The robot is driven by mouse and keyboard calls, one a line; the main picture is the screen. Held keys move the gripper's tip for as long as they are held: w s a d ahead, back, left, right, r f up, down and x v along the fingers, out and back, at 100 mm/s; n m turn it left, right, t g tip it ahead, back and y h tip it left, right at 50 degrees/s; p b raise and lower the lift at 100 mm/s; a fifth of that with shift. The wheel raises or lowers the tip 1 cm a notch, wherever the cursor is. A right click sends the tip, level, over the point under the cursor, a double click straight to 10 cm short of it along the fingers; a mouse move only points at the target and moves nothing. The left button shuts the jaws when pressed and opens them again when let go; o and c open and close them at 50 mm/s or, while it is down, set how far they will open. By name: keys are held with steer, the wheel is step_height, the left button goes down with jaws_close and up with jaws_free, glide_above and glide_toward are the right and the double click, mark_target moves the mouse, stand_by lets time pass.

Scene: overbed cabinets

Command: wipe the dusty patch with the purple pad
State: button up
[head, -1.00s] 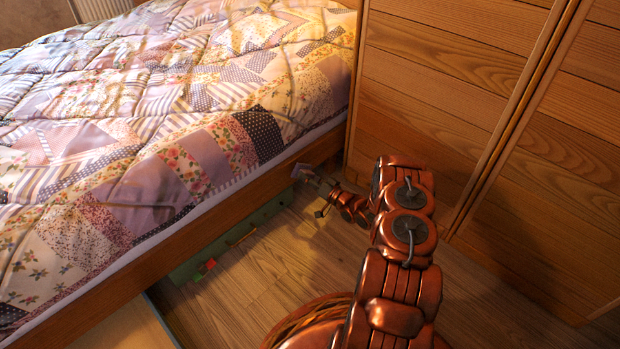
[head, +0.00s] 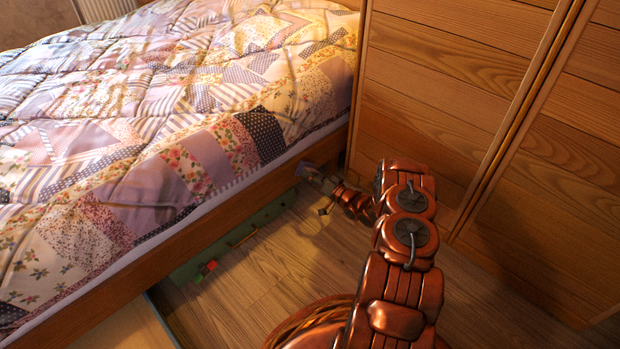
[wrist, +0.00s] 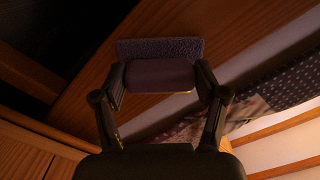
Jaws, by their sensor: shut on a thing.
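My gripper (head: 323,184) is low beside the bed, near the corner where the bed meets the wooden cabinet. In the wrist view my gripper (wrist: 161,76) is shut on the purple pad (wrist: 160,47), with one finger on each side of its smooth, dark grip. The pad's textured slab lies beyond the fingertips, close to a wooden surface; I cannot tell whether it touches. In the head view the pad (head: 306,169) is a small greyish-purple shape at the bed's wooden side. I cannot make out the dusty patch in either view.
The bed (head: 170,140) with a patchwork quilt fills the left. A wooden cabinet (head: 440,90) stands at the right. A green thing (head: 272,212) with small coloured blocks (head: 208,267) lies along the bed's base. A wicker rim (head: 290,330) shows below. Some floor (head: 260,285) is clear.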

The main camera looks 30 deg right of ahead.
mark_target(316, 164)
steer(key=shift+w+d+b, duration=0.25)
steer(key=shift+d, duration=0.6)
steer(key=shift+w+d+b, duration=0.2)
steer(key=shift+d+b, duration=0.05)
steer(key=shift+d, duration=0.55)
steer(key=shift+w+d+b, duration=0.25)
steer(key=shift+d, duration=0.6)
steer(key=shift+w+d+f+b, duration=0.15)
steer(key=shift+d+b, duration=0.2)
steer(key=shift+d, duration=0.4)
steer(key=shift+w+d+r+b, duration=0.1)
steer(key=shift+w+d+b, duration=0.2)
steer(key=shift+d, duration=0.5)
steer(key=shift+w+d+f+b, duration=0.1)
steer(key=shift+d+b, duration=0.3)
steer(key=shift+d, duration=0.35)
steer(key=shift+w+d+r, duration=0.1)
steer(key=shift+w+d, duration=0.05)
steer(key=shift+d, duration=0.4)
steer(key=shift+w+d+r, duration=0.1)
steer(key=shift+w+d, duration=0.05)
steer(key=shift+d, duration=0.35)
steer(key=shift+s+a, duration=0.1)
steer(key=shift+a, duration=0.05)
